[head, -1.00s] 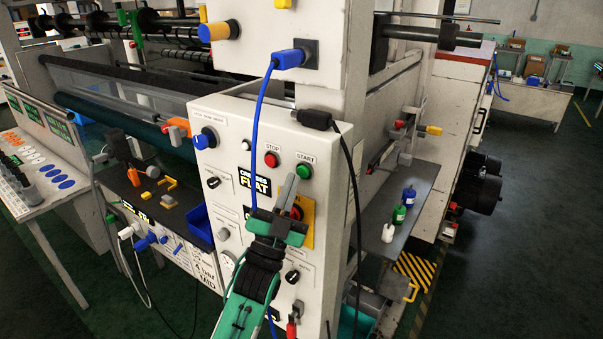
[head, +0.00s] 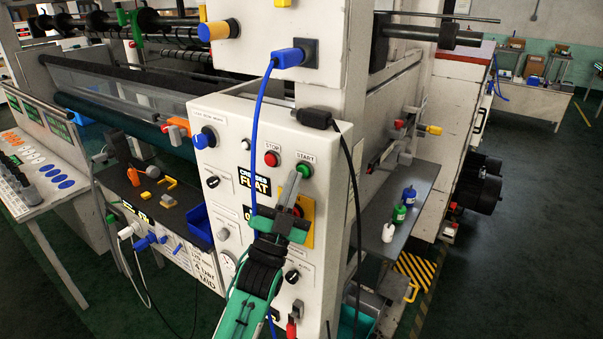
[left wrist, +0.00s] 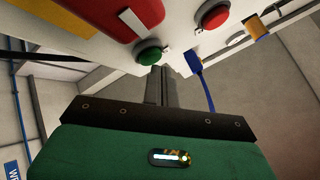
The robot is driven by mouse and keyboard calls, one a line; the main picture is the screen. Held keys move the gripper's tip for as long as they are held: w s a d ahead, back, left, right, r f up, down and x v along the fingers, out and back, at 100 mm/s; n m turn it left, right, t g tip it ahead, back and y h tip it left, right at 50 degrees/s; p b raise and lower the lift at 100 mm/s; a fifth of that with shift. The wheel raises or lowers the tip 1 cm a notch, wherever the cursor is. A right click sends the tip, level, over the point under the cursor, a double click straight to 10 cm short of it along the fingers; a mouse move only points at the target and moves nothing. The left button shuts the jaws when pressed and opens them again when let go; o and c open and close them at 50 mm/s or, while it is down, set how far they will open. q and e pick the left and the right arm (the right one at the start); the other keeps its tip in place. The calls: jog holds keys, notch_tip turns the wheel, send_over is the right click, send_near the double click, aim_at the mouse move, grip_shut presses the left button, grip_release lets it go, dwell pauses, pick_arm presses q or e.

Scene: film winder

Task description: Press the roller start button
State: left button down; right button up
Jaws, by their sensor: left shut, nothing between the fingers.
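The green START button (head: 304,170) is on the upper right of the white control panel (head: 228,171), with the red STOP button (head: 271,159) to its left. My left gripper (head: 295,176) is shut and empty, its fingertips just below the START button. In the left wrist view, the green button (left wrist: 149,56) lies just beyond the shut fingertips (left wrist: 160,70), slightly left of them. The red button (left wrist: 211,17) is further right. I cannot tell whether the fingertips touch the START button. My right gripper is not in view.
A red and yellow switch (head: 309,228) sits partly behind my left gripper. A blue cable (head: 258,120) hangs down the panel front, and a black cable (head: 355,180) hangs at its right edge. A shelf with small bottles (head: 400,212) is on the right.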

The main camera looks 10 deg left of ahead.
pick_arm(q)
jog(key=shift+w+d, duration=0.15)
jog(key=shift+w, duration=0.25)
dwell(0.8)
jog(key=shift+s, duration=0.1)
jog(key=shift+s+a, duration=0.3)
jog(key=shift+s, duration=0.45)
jog(key=s, duration=0.1)
jog(key=s+a, duration=0.1)
jog(key=s, duration=0.2)
jog(key=shift+s+a+p, duration=0.35)
dwell(0.4)
